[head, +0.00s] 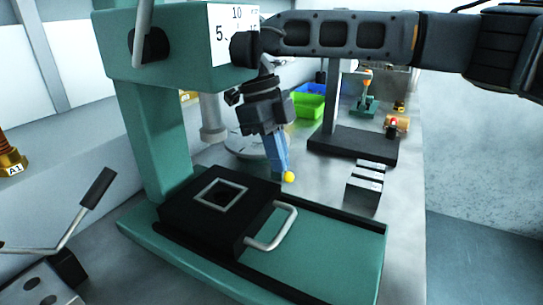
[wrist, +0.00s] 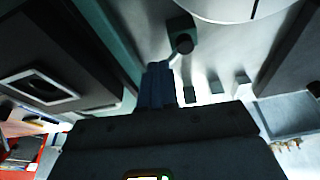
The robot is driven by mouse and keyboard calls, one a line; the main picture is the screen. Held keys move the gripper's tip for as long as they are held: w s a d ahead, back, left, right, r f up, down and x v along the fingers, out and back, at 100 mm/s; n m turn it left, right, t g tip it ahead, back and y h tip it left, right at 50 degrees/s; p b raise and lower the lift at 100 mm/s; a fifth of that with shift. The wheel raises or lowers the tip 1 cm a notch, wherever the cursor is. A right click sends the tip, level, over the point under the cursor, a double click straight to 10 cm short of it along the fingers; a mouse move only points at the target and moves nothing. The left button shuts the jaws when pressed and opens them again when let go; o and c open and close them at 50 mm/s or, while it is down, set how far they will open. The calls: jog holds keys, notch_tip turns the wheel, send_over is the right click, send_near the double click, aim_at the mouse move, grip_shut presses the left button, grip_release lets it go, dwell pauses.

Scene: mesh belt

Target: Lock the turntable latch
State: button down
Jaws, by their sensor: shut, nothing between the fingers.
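The turntable, a pale grey disc (head: 245,143), lies on the bench behind my gripper in the head view. Its edge fills the top of the wrist view (wrist: 235,8). Beside the disc is a small green block (wrist: 181,24) with a lever ending in a dark round knob (wrist: 184,44), which looks like the latch. My gripper (head: 281,172) points down with its blue fingers shut and empty. In the wrist view the fingertips (wrist: 160,66) are close to the knob; contact cannot be told. A yellow ball (head: 288,177) shows at the fingertips in the head view.
A green press frame (head: 150,140) with a black sliding block (head: 215,208) and grey handle (head: 272,230) stands in front. A dark stand (head: 352,145), grey blocks (head: 364,190) and a green bin (head: 305,106) lie right and behind. A lever (head: 97,188) is at left.

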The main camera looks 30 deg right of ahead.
jog(key=n, duration=0.2)
jog(key=d+n+b, duration=0.1)
jog(key=shift+s+n+t+h, duration=0.3)
jog(key=shift+h, duration=0.1)
jog(key=n, duration=0.1)
jog(key=d+n, duration=0.1)
jog(key=n, duration=0.1)
jog(key=shift+t+h+b, duration=0.3)
jog(key=shift+t+b, duration=0.05)
jog(key=shift+t, duration=0.05)
jog(key=shift+w+a, duration=0.4)
jog(key=shift+w, duration=0.25)
